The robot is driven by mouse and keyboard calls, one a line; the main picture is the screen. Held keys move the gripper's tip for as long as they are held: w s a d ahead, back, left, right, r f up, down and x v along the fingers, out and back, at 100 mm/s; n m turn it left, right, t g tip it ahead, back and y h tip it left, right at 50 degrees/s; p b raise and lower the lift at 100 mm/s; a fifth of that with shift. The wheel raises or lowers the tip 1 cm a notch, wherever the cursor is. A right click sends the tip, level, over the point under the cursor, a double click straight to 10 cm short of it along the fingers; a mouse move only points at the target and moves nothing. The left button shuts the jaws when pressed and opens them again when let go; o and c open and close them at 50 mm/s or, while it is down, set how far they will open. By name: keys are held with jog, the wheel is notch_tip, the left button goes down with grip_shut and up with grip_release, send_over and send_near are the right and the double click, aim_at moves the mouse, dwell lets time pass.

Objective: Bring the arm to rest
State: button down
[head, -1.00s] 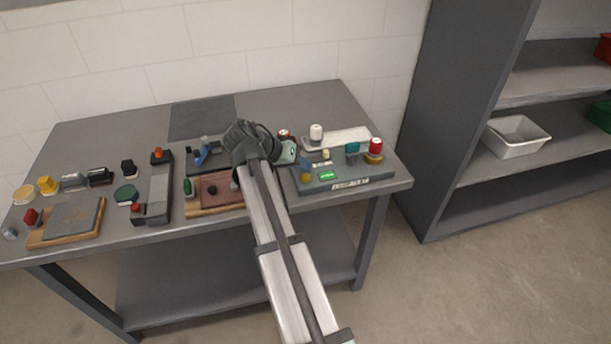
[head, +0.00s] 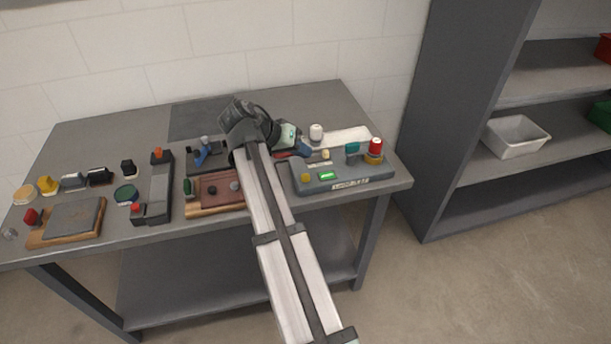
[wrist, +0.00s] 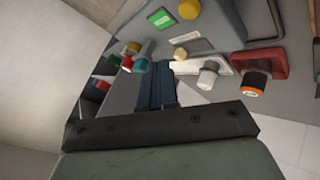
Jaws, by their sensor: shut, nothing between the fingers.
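My gripper (head: 304,149) is over the right half of the workbench (head: 225,231), pointing right, above the back edge of the grey panel with a green display (head: 327,175). In the wrist view its blue fingers (wrist: 155,82) are together with nothing between them. The fingers look clear of the panel, though the exact height is hard to tell. My forearm comes in from the bottom of the head view and hides part of the bench middle.
A white knob (head: 316,132), a teal-topped part (head: 352,148) and a red-capped knob (head: 375,147) stand close right of my gripper. Boards and blocks fill the bench's left. A shelf unit holds a white bin (head: 516,136). The back-left mat (head: 200,120) is bare.

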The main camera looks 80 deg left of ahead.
dwell(0.5)
